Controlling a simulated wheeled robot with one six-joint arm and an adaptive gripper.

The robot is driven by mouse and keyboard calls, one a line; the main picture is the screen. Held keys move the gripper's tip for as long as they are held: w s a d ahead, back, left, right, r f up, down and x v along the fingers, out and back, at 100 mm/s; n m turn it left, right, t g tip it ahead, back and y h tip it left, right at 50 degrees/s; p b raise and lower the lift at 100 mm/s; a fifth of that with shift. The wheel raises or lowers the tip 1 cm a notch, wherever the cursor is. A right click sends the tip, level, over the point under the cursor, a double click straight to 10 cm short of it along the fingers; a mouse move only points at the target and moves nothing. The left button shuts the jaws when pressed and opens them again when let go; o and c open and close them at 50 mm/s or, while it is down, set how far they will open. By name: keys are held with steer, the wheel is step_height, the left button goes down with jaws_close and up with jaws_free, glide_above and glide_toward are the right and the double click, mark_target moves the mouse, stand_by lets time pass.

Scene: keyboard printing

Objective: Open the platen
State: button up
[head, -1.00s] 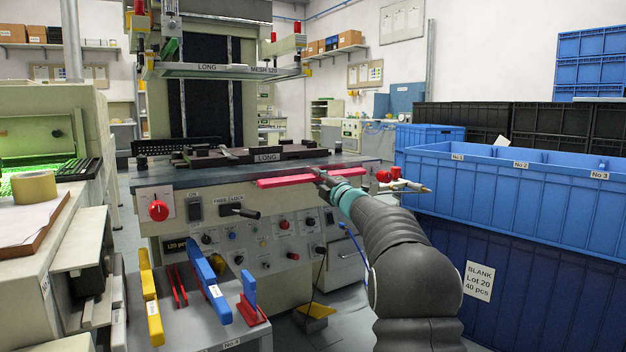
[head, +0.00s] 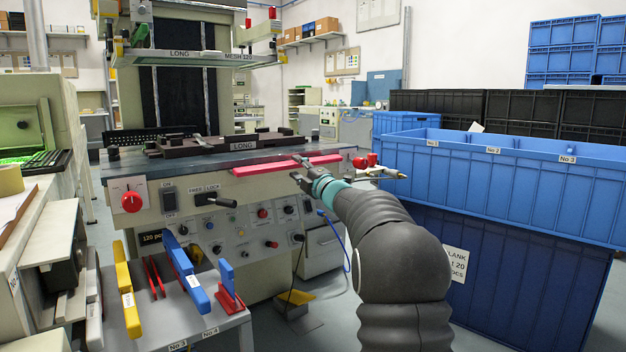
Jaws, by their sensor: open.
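The printing machine stands at centre left in the head view. A dark jig plate (head: 185,147) labelled LONG lies on its table top (head: 130,160). A pink-red bar (head: 262,168) runs along the table's front edge. A FREE/LOCK lever (head: 222,202) with a black knob sits on the front panel below. My gripper (head: 297,167) is open at the right half of the bar, with one finger near its upper side and one near its lower side. Whether the fingers touch the bar cannot be told. The screen frame (head: 200,57) labelled LONG is raised above the table.
Blue crates (head: 500,165) numbered in front fill the right side, close to my arm. A small table (head: 205,325) with coloured squeegees stands at lower left. A red knob (head: 132,202) and a switch (head: 168,200) are on the panel. A yellow pedal (head: 297,297) is on the floor.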

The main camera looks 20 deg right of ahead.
steer(key=v, duration=0.9)
steer(key=s+d+f+m+g+h, duration=0.3)
steer(key=d+f+m+g+h, duration=0.2)
steer(key=d+f+m+h, duration=0.55)
steer(key=s+a+f+m+g+p, duration=0.2)
steer(key=s+a+f+m+g, duration=0.25)
steer(key=s+f+m, duration=0.4)
steer(key=s+a+m+g+y+p, duration=0.1)
steer(key=s+a+g, duration=0.1)
steer(key=s+a, duration=0.45)
steer(key=s+a+m+g+y+p, duration=0.15)
steer(key=s+a, duration=0.25)
steer(key=s, duration=0.6)
steer(key=s+a+m+g+y+p, duration=0.1)
steer(key=s+a+g+y, duration=0.15)
steer(key=s+a, duration=0.5)
steer(key=s+a+r+n+t+p, duration=0.1)
steer(key=s+a+r+p, duration=0.2)
steer(key=s+a+r, duration=0.3)
steer(key=s+y, duration=0.1)
steer(key=s, duration=0.2)
steer(key=shift+s+a+r+n+p, duration=0.25)
steer(key=shift+a+n+p, duration=0.05)
steer(key=shift+n+p, duration=0.1)
